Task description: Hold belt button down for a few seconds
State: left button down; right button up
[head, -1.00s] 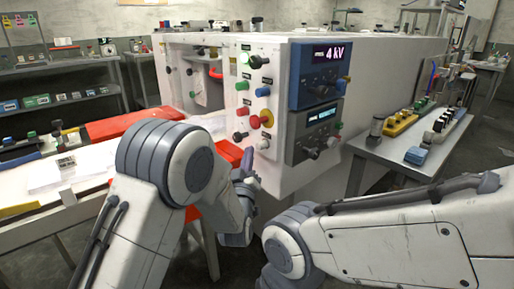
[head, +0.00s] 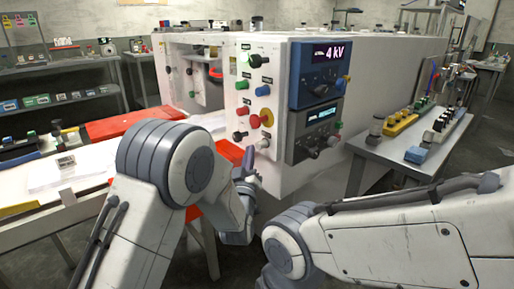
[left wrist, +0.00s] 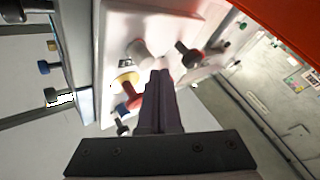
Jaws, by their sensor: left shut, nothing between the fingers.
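My left gripper (head: 249,158) is shut and empty, just below the pale button. In the left wrist view its dark fingertips (left wrist: 159,76) are close to a pale button (left wrist: 139,53); I cannot tell whether they touch.
A blue display module (head: 319,75) reads 4 kV, with a grey module (head: 314,130) below it. A black knob (left wrist: 187,56) stands beside the fingers in the wrist view. A side table (head: 400,150) holds small devices at right. My right arm crosses the lower right.

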pick_arm(q)
jog(key=shift+w+d, duration=0.15)
jog(key=shift+w+d, duration=0.3)
jog(key=shift+d, duration=0.1)
dwell(0.7)
dwell(3.3)
jog(key=shift+s+a+b, duration=0.55)
jog(key=shift+a, duration=0.15)
jog(key=s+a, duration=0.1)
jog(key=a, duration=0.1)
jog(key=s+a+b, duration=0.1)
jog(key=s+a, duration=0.1)
jog(key=shift+b, duration=0.3)
